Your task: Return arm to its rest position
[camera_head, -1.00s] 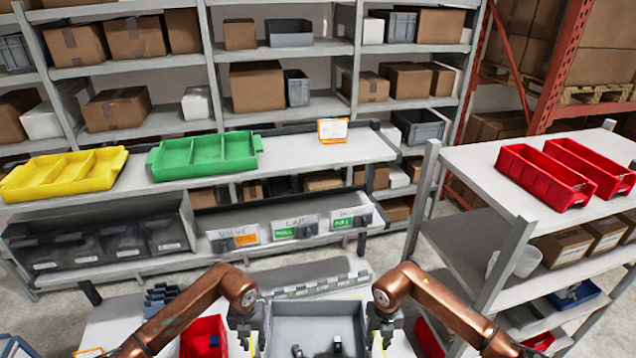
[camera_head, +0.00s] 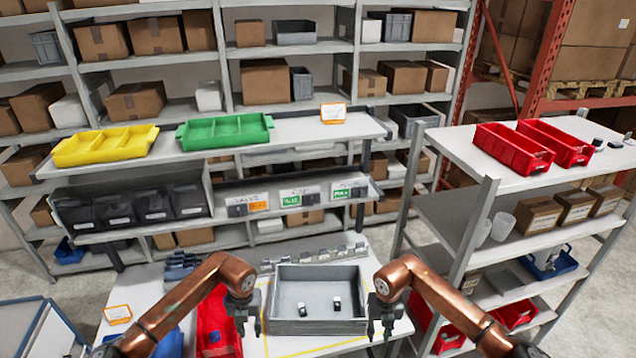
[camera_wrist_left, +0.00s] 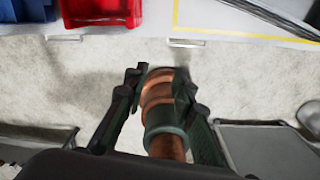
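Both my copper arms reach in from the bottom of the head view, bent at the wrist with the grippers hanging down. My left gripper (camera_head: 249,318) hangs at the left side of the grey tray. Its fingers stand apart and empty in the left wrist view (camera_wrist_left: 160,95), with a copper arm part of mine seen behind them. My right gripper (camera_head: 382,325) hangs at the right side of the tray; its fingers seem apart with nothing between them. The grey tray (camera_head: 320,326) stands on the white table and holds two small black-and-white items (camera_head: 337,303).
A red bin (camera_head: 215,320) stands left of the left gripper. Behind the table is a rack with a yellow tray (camera_head: 104,146), a green tray (camera_head: 226,131) and dark bins (camera_head: 120,212). A shelf with red bins (camera_head: 512,148) stands at the right.

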